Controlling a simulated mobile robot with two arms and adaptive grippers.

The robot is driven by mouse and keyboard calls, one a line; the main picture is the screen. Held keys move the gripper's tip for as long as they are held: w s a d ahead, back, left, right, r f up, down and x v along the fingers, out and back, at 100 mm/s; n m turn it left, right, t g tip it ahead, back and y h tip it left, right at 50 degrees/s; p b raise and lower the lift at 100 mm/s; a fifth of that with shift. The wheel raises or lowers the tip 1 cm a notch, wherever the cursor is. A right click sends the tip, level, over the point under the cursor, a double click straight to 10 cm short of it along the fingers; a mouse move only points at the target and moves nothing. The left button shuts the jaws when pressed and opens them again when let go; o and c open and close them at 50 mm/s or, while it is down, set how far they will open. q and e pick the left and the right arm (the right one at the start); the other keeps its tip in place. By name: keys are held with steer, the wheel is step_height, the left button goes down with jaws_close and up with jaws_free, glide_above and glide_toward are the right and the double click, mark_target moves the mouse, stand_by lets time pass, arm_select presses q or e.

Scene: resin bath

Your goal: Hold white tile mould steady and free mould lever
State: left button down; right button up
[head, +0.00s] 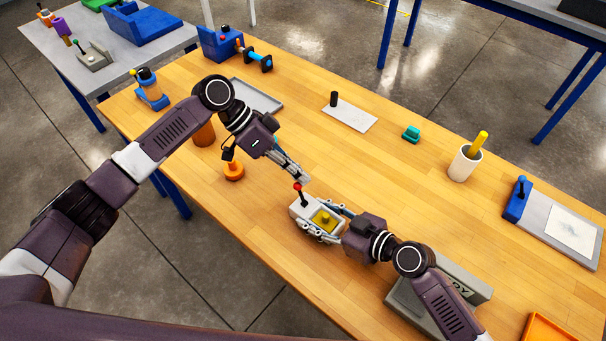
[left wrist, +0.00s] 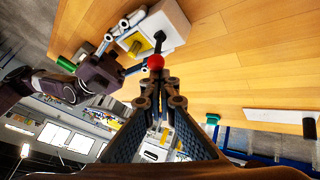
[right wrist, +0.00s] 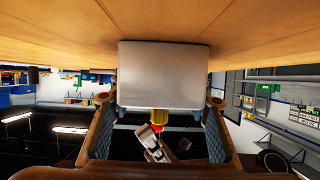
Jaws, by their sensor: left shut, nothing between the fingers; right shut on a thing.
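The white tile mould (head: 299,213) stands on the wooden table near its front edge, with a yellow knobbed part (head: 324,219) inside. Its lever, dark with a red ball knob (head: 297,187), rises at the left end; the knob also shows in the left wrist view (left wrist: 155,62). My right gripper (head: 325,222) is shut on the mould, a finger along each long side; the mould fills the gap in the right wrist view (right wrist: 160,75). My left gripper (head: 303,179) is shut and empty, fingertips close beside the red knob. I cannot tell whether they touch it.
A grey lettered box (head: 450,280) stands under my right forearm. The table between is clear.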

arm_select(q)
steer(key=shift+r, duration=0.75)
steer(key=w+d+r, duration=0.2)
steer(key=d, duration=0.2)
steer(key=a+f+v, duration=0.1)
steer(key=v, duration=0.8)
steer(key=shift+a+r, duration=0.25)
steer(key=shift+r, duration=0.05)
